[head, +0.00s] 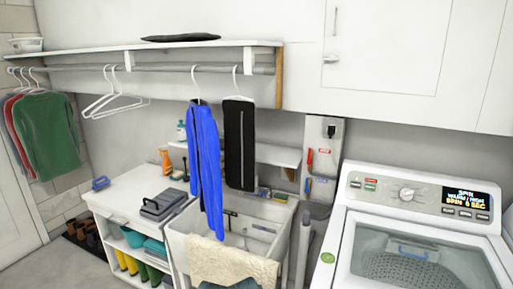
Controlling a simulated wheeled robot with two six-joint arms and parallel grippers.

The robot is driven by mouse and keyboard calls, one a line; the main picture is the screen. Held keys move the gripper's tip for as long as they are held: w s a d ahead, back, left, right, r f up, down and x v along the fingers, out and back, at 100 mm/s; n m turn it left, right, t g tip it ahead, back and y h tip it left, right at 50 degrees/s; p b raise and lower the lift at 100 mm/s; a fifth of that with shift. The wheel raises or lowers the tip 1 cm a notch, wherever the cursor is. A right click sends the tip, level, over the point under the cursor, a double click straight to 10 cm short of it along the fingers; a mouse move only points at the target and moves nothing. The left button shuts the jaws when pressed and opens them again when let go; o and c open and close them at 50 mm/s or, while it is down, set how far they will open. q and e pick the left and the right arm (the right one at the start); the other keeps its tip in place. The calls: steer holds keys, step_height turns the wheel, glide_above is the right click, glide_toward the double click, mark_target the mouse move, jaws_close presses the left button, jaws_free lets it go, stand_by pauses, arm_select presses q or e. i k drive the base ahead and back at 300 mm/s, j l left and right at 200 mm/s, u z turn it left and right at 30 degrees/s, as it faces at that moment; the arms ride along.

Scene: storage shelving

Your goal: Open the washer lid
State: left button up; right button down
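The washer (330,218) is a white top-loader at the lower right of the head view. Its lid (420,262) has a clear window in a white frame and lies shut, with the perforated drum showing through it. A blue-grey handle (413,250) shows near the back of the window. The control panel behind has a round dial (407,194) and a lit display (466,200). The washer's front is cut off by the bottom edge. Neither of my grippers is in view.
A utility sink (185,245) with a cream towel (235,262) stands left of the washer. Blue and black trousers (239,145) hang from a rail above it. A white cabinet (385,45) is on the wall above the washer. Another white appliance edges in at far right.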

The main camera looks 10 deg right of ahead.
mark_target(344, 278)
steer(key=z, duration=1.3)
